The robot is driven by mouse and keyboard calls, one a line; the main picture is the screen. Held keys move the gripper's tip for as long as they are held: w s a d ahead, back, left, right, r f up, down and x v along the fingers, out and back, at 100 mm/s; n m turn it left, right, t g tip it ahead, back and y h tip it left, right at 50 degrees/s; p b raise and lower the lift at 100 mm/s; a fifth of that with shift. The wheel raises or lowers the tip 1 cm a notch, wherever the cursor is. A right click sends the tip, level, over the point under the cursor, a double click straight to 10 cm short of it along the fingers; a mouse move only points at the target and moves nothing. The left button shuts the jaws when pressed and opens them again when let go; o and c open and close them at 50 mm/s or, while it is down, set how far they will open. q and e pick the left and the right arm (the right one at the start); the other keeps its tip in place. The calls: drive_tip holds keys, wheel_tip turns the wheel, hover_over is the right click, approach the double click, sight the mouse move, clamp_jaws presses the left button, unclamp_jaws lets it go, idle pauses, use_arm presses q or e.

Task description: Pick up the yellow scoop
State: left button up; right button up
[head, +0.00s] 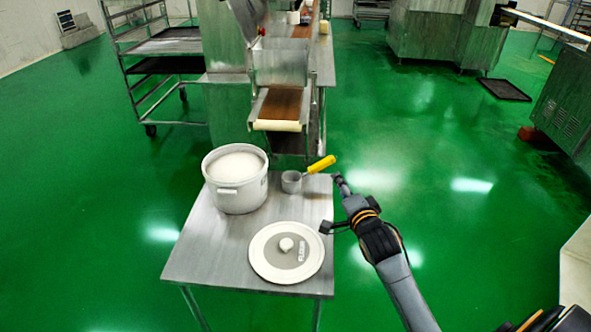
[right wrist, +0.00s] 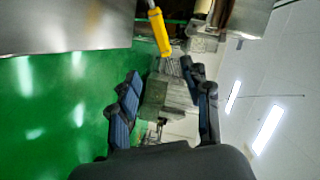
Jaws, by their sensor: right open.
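The scoop (head: 291,182) has a small grey metal cup standing on the steel table (head: 205,265), beside the white pot. Its yellow handle (head: 321,164) slants up to the right past the table's right edge. My right gripper (head: 333,204) is open and empty at the table's right edge, nearer the camera than the handle. In the right wrist view, the yellow handle (right wrist: 159,32) lies ahead of my spread fingers (right wrist: 160,70), apart from them; the cup is not clearly seen. My left gripper is not in view.
A white pot (head: 237,197) filled with white flour stands left of the scoop. A round lid (head: 262,252) marked flour lies at the table's front. A machine with a brown conveyor (head: 281,105) stands behind. Green floor (head: 420,150) to the right is clear.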

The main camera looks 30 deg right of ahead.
sight(326, 165)
drive_tip(key=b+x, duration=0.1)
drive_tip(key=x, duration=0.7)
drive_tip(key=shift+w+a+b, duration=0.1)
drive_tip(key=shift+b, duration=0.25)
drive_tip(key=shift+a+b+x, duration=0.2)
drive_tip(key=shift+b+x, duration=0.55)
drive_tip(key=shift+x, duration=2.25)
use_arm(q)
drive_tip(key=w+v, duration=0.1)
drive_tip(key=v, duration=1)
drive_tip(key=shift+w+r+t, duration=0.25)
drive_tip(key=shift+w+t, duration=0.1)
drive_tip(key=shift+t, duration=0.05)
use_arm(e)
drive_tip(key=shift+w+r, duration=0.1)
drive_tip(key=shift+r, duration=0.15)
clamp_jaws()
